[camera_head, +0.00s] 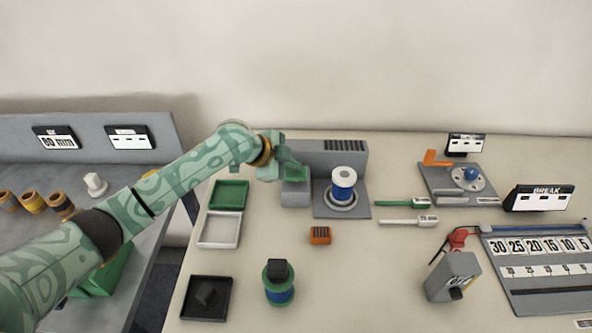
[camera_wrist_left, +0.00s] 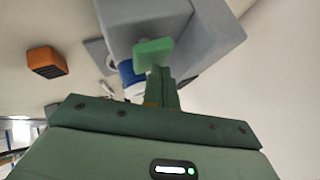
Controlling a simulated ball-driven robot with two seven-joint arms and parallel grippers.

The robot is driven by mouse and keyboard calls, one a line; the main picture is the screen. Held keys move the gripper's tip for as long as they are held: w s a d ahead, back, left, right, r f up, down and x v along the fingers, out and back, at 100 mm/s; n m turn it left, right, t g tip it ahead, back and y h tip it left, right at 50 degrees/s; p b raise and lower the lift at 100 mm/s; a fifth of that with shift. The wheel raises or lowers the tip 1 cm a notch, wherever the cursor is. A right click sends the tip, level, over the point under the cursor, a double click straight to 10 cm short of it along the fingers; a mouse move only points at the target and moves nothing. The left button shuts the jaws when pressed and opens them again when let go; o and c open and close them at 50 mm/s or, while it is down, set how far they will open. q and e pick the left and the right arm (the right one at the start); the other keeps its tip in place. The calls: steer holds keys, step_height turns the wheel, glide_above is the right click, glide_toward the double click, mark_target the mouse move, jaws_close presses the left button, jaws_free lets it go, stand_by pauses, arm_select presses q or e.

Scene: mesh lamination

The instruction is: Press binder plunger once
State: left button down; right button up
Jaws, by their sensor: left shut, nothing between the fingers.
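The binder dispenser is a grey block (camera_head: 331,156) at the back middle of the table, with a flat green pad that looks like its plunger (camera_head: 298,174) at its left end. My left gripper (camera_head: 286,163) is shut and empty, right at this green pad. In the left wrist view the closed fingers (camera_wrist_left: 160,88) reach to the green pad (camera_wrist_left: 153,52) and overlap its lower edge; I cannot tell whether they touch it. A blue and white cup (camera_head: 343,185) stands on the dispenser's round plate, partly hidden behind the fingers in the wrist view. My right gripper is not in view.
A green tray (camera_head: 229,195) and a white tray (camera_head: 219,230) lie left of the dispenser. An orange block (camera_head: 320,235) and a green-blue jar (camera_head: 279,283) stand in front. Green and white tools (camera_head: 403,203) lie to the right.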

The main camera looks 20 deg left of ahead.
mark_target(292, 173)
arm_select(q)
steer(key=shift+s+f+b, duration=0.1)
steer(key=shift+f+b, duration=0.2)
steer(key=shift+f, duration=0.5)
stand_by(0.4)
steer(key=shift+r, duration=0.1)
steer(key=shift+r+p, duration=1.5)
steer(key=shift+p, duration=0.05)
step_height(292, 173, up, 5)
steer(key=p, duration=0.4)
steer(key=shift+r+p, duration=0.1)
steer(key=shift+p, duration=0.25)
